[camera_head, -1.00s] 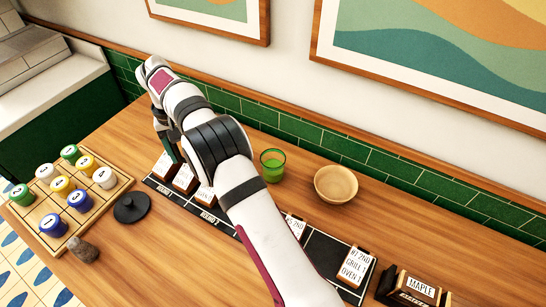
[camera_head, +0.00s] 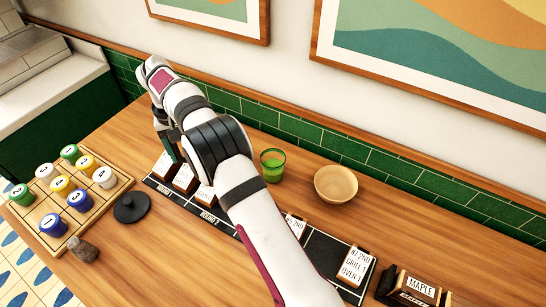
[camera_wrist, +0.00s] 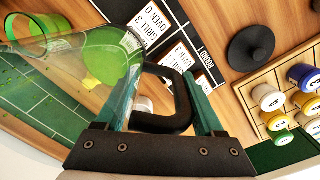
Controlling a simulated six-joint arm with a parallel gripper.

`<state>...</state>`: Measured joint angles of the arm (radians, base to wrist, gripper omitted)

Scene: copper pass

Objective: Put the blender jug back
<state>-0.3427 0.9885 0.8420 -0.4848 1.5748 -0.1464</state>
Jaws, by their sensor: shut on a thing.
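In the wrist view my gripper (camera_wrist: 163,105) is shut on the black handle (camera_wrist: 182,96) of the clear blender jug (camera_wrist: 70,52). The jug body extends from the handle toward the upper left. Lime green shows in or through it; I cannot tell which. In the head view my gripper (camera_head: 170,148) is at the far left of the counter, above the dark strip's end, partly hidden by my wrist. The jug is not discernible there. A round black lid (camera_head: 131,207) lies on the counter; it also shows in the wrist view (camera_wrist: 250,47). No blender base is discernible.
A wooden tray (camera_head: 118,197) with several coloured pots stands left, a small brown-grey object (camera_head: 83,249) by its front. A green glass (camera_head: 272,165) and wooden bowl (camera_head: 336,184) stand near the tiled wall. Cards (camera_head: 355,267) stand along the dark strip.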

